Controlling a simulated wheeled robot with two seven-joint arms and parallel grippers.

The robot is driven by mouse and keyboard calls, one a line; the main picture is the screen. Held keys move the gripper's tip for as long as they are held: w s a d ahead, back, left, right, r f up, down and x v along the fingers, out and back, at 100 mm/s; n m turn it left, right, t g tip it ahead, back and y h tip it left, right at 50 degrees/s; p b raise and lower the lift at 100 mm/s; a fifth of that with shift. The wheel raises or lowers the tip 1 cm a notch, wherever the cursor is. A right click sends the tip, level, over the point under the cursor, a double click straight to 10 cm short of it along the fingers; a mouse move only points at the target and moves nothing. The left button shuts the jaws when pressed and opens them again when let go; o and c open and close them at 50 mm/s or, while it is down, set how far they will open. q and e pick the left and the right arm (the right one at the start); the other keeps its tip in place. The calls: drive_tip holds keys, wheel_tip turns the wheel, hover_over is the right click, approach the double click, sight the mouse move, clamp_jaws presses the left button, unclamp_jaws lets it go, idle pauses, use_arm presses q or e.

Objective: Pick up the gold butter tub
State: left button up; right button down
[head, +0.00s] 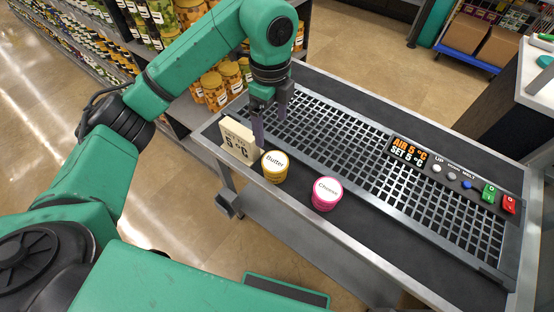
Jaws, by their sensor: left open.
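The gold butter tub (274,167) stands upright on the dark front strip of the metal cart, with a white round lid reading "Butter". My left gripper (268,122) is open and points down above the grated surface, behind and slightly left of the butter tub and apart from it. Nothing shows between its fingers. My right gripper is not in the picture.
A pink cheese tub (326,194) stands to the right of the butter tub. The grate (345,150) is clear. A control panel (450,175) with buttons is at the right. Shelves of jars (215,92) stand behind.

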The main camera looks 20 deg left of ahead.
sight(275, 161)
use_arm(q)
drive_tip(key=f+p, duration=0.1)
drive_tip(key=f, duration=0.3)
drive_tip(key=f+p, duration=0.1)
drive_tip(key=f, duration=0.3)
drive_tip(key=s+d+f+p, duration=0.1)
drive_tip(key=f, duration=0.3)
drive_tip(key=shift+s+f+p, duration=0.1)
drive_tip(key=shift+f+p, duration=0.2)
drive_tip(key=shift+f, duration=0.55)
drive_tip(key=c, duration=1.4)
